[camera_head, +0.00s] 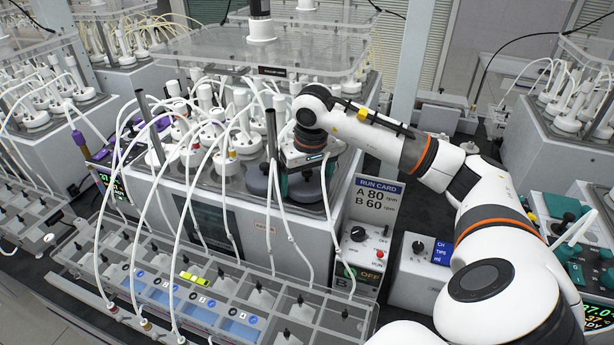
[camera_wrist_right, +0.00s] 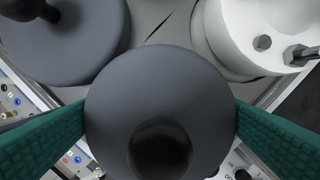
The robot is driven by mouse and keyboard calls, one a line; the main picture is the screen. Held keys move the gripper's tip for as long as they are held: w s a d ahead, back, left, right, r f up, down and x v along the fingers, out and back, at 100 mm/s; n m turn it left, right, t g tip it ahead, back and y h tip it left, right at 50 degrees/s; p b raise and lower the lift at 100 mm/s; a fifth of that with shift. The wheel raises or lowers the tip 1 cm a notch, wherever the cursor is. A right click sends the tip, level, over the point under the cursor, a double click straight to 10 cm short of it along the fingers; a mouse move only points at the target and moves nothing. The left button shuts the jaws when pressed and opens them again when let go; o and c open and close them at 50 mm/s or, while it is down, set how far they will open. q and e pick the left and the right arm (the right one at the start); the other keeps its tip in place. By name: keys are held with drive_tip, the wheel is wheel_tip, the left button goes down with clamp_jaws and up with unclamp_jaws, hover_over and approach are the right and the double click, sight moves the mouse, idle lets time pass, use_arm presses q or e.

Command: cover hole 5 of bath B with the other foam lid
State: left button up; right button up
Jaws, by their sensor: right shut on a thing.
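My right gripper (camera_head: 306,183) is over the front right corner of the near bath. In the right wrist view its green fingers (camera_wrist_right: 160,115) are shut on both sides of a dark grey round foam lid (camera_wrist_right: 158,75) with a black knob. That lid also shows between the fingers in the head view (camera_head: 304,192). A second grey foam lid (camera_wrist_right: 70,50) lies beside it, at the upper left of the wrist view. I cannot tell whether the held lid rests on the bath top or hangs just above it. The hole under it is hidden. My left gripper is not in view.
White-capped bottles with tubes (camera_head: 240,143) crowd the bath to the left of the gripper. A white bottle top (camera_wrist_right: 250,40) stands close to the held lid. A control box marked B (camera_head: 358,245) and a run card (camera_head: 378,200) stand at right. A tray rack (camera_head: 215,305) runs along the front.

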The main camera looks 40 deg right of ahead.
drive_tip(key=shift+f, duration=0.3)
drive_tip(key=o, duration=0.5)
drive_tip(key=shift+o, duration=1.1)
drive_tip(key=shift+d, duration=0.1)
